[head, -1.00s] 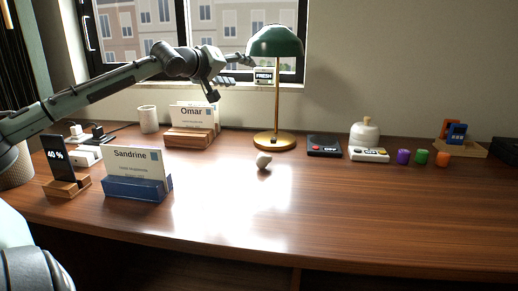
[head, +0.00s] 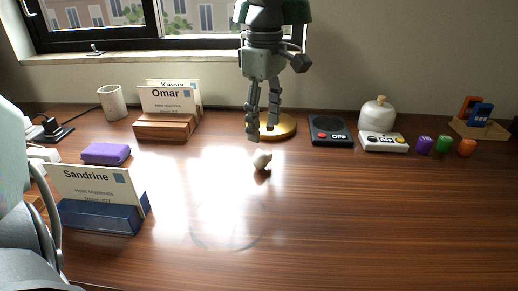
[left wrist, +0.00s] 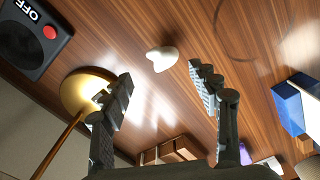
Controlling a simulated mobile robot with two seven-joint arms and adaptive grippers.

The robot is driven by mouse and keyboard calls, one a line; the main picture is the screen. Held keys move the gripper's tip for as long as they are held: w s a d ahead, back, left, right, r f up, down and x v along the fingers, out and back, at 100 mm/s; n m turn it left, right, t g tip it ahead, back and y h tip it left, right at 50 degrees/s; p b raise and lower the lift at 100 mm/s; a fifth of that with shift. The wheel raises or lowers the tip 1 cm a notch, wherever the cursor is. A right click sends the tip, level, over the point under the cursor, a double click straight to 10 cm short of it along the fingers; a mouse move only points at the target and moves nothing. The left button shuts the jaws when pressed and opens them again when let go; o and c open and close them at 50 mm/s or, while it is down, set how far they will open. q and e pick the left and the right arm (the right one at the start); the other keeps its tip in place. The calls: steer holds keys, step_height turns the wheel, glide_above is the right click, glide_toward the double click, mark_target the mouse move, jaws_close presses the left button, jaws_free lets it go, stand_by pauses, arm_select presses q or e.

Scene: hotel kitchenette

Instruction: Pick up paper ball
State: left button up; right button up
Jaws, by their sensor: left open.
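The paper ball (head: 262,159) is a small white crumpled lump on the wooden desk, in front of the lamp base. It also shows in the left wrist view (left wrist: 162,58), just beyond the fingertips and lying between their lines. My left gripper (head: 263,134) points down with its fingers apart, above and slightly behind the ball in the head view. In the left wrist view both open fingers (left wrist: 162,76) show, with nothing between them. The gripper appears not to touch the ball. My right gripper is not in view.
The brass lamp base (head: 287,126) stands close behind the gripper, which hides most of the lamp. A black OFF device (head: 330,130) is to the right. Wooden (head: 166,127) and blue (head: 100,216) card holders and a purple block (head: 106,153) are left. The front desk is clear.

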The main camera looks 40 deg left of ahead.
mark_target(263, 151)
arm_select(q)
step_height(263, 151, down, 8)
steer(key=shift+a+r, duration=0.15)
stand_by(0.3)
steer(key=shift+c, duration=0.3)
steer(key=c, duration=0.7)
